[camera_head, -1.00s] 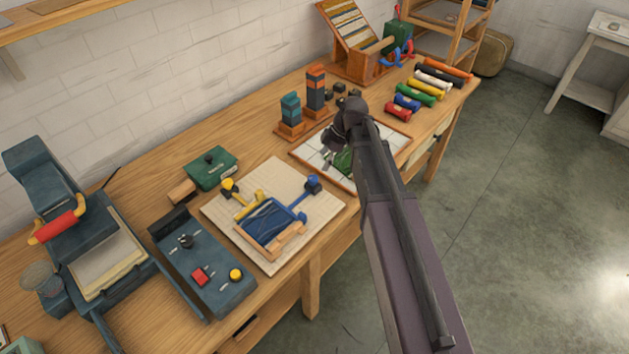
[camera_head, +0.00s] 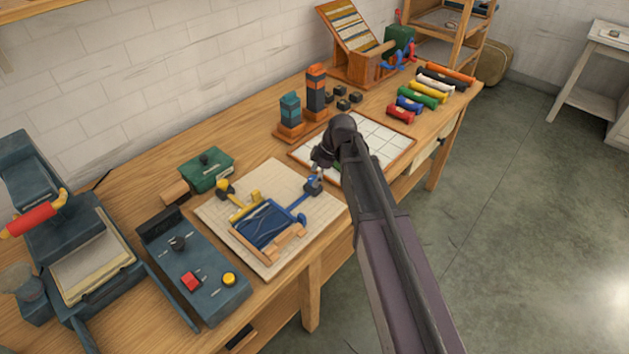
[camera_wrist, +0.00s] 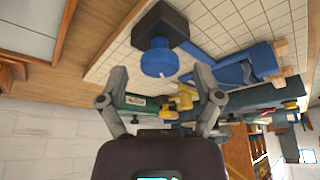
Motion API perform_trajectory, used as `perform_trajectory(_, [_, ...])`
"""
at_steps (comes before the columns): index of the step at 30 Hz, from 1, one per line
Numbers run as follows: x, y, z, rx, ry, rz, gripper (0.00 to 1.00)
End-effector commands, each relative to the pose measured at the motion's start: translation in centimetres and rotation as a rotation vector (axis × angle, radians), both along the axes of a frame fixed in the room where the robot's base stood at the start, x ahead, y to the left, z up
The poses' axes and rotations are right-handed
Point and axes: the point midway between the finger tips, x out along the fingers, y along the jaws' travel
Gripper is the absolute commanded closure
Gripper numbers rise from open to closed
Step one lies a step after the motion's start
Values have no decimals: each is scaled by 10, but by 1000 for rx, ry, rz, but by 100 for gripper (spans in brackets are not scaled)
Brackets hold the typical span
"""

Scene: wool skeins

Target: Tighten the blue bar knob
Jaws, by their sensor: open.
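The blue bar knob (camera_wrist: 160,62) is a round blue knob in front of a dark block (camera_wrist: 160,25) in the wrist view. The blue bar (camera_head: 297,210) runs along the right of the pale grid board (camera_head: 325,215), from the blue tray (camera_head: 262,223) to the dark block near the board's right corner. My gripper (camera_wrist: 161,78) is open and empty. Its fingertips are spread to either side of the knob's near edge, with no clear contact. In the head view my gripper (camera_head: 318,168) is beside that corner, and the arm's end partly hides the knob.
A yellow bar and knob (camera_head: 224,188) are on the board's left side. A control box (camera_head: 195,265) stands at front left. A white-tiled tray (camera_head: 378,138) lies beyond my wrist.

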Motion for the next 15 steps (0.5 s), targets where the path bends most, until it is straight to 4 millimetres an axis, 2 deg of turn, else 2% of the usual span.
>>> perform_trajectory(15, [0, 2, -5, 0, 0, 0, 16])
